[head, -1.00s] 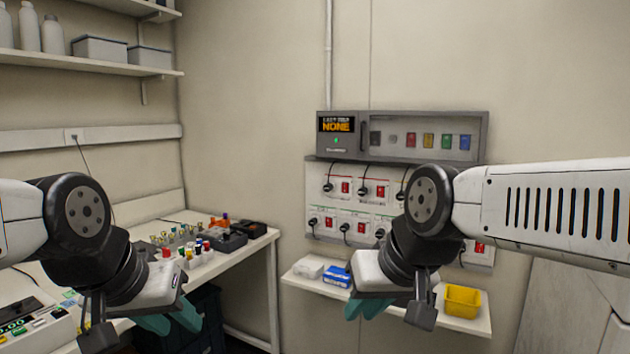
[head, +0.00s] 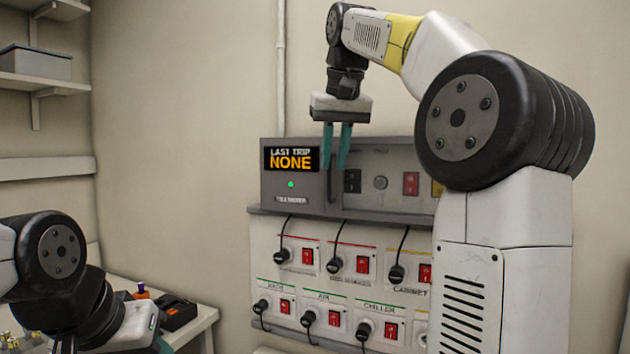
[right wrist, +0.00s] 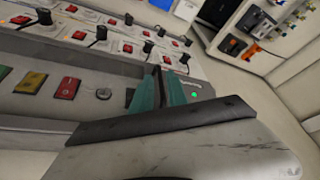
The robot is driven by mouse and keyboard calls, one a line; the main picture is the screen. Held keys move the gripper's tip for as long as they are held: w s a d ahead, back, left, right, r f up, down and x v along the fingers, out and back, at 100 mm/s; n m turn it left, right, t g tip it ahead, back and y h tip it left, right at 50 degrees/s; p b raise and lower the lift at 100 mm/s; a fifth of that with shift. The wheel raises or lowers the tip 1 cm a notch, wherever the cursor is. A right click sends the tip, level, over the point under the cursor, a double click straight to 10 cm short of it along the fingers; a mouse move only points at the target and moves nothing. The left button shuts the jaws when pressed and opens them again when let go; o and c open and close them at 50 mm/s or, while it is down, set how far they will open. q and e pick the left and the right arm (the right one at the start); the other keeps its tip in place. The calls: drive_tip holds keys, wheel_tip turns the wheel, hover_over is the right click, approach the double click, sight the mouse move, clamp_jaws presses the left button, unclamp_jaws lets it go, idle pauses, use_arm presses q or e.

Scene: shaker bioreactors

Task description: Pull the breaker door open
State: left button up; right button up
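The grey breaker box (head: 291,186) hangs on the wall, with a "LAST TRIP NONE" display on its left part. Its door looks shut, and breaker switches show at the right. A dark upright door handle (head: 331,188) stands beside the display. My right gripper (head: 335,165) reaches down from above, its teal fingers at the upper part of the handle. In the right wrist view the fingers (right wrist: 160,92) lie on either side of a dark strip, apparently the handle. Whether they press on it is unclear. My left gripper is at the lower left, its fingers mostly cut off.
Below the box is a socket panel (head: 308,234) with several plugs, cords and red switches. A bench (head: 203,320) with small items, including a black box (head: 177,312), is at the lower left. Shelves (head: 50,82) are at the upper left. My right arm hides the box's right part.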

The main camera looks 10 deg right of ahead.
sight(329, 174)
drive_tip(key=w+f, duration=0.4)
drive_tip(key=f, duration=0.1)
drive_tip(key=shift+w+d+f, duration=0.1)
drive_tip(key=shift+w, duration=0.3)
clamp_jaws()
idle(1.5)
